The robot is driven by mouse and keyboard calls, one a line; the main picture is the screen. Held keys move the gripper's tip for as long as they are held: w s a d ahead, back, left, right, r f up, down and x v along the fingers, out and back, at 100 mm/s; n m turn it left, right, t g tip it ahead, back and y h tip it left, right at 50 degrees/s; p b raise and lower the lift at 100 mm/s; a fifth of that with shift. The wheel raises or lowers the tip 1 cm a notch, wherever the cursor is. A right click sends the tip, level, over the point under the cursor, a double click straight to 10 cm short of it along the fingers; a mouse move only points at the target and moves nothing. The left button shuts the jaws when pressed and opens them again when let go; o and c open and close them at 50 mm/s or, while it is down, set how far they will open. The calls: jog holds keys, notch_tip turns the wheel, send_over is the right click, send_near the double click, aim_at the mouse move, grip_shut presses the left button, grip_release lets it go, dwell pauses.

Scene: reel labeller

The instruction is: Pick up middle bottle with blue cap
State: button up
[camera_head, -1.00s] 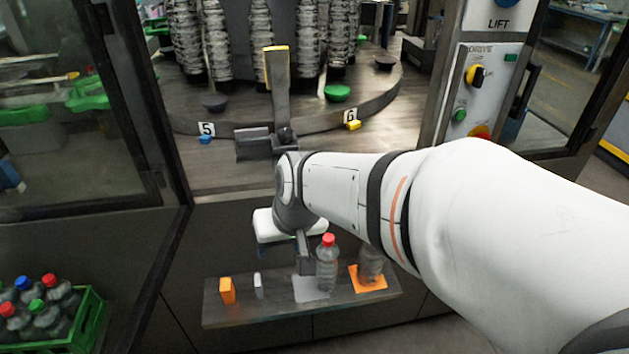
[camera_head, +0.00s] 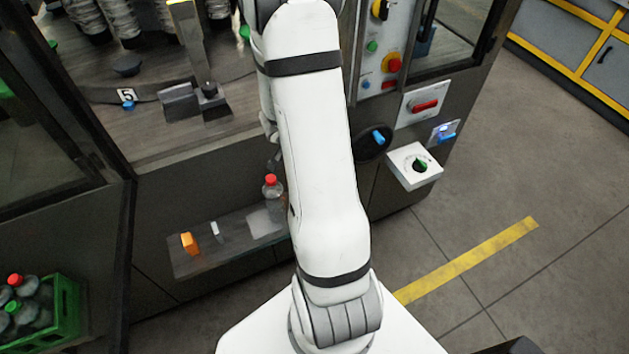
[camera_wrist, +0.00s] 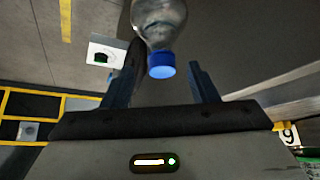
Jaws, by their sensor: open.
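A clear bottle with a blue cap (camera_wrist: 161,66) shows at the top of the wrist view, its body (camera_wrist: 160,18) running off the upper edge. My gripper (camera_wrist: 162,74) is open, with one finger on each side of the cap in that view. I cannot tell whether the cap is between the fingers or just beyond them, and no contact shows. In the head view my arm hides the gripper and this bottle. A clear bottle with a red cap (camera_head: 272,191) stands on the low shelf (camera_head: 200,257), just left of my arm.
An orange block (camera_head: 189,243) and a small white block (camera_head: 217,231) stand on the shelf. A green crate (camera_head: 67,305) of capped bottles is at lower left. Floor is clear there.

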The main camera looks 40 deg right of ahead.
jog(key=b+x, duration=0.1)
jog(key=x, duration=0.4)
jog(key=shift+f+b, duration=0.35)
jog(key=shift+b, duration=0.05)
grip_shut()
dwell(1.0)
